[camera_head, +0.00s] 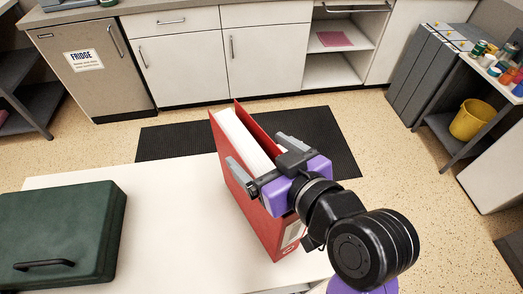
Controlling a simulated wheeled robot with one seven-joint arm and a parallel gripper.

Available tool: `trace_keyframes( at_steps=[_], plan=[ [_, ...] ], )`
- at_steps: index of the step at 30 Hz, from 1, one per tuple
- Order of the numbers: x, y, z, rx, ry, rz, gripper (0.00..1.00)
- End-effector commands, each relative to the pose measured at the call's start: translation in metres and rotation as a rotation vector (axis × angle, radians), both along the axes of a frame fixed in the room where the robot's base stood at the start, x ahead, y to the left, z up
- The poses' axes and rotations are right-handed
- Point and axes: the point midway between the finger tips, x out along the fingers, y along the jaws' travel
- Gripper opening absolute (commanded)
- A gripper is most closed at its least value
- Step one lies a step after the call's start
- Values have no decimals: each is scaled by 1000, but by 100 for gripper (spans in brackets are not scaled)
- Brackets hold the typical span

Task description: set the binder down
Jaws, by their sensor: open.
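A red binder (245,193) with white pages stands upright on the white table (170,215), near its far right part. My gripper (257,157) is at the top of the binder, with one finger on each side of it. The jaws are open around the binder. My wrist and arm reach in from the lower right and hide part of the binder's right side.
A dark green case (62,235) lies on the table at the left. Bare tabletop lies between it and the binder. Beyond the table are a black floor mat (170,142), white cabinets (180,65) and a fridge (88,62). A shelf with a yellow bin (470,120) stands at the right.

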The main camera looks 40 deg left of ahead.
Motion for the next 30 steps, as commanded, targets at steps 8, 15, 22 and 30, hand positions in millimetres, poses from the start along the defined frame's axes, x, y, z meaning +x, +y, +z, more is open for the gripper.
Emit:
trace_keyframes(
  at_steps=[8, 15, 22, 30],
  plan=[
    [-3, -14, 6, 2, -1, -2, 89],
    [-17, -56, 24, 1, -3, -3, 89],
    [-28, -91, 40, 0, -3, -3, 89],
    [-34, -106, 46, 0, -1, 0, 89]
  ],
)
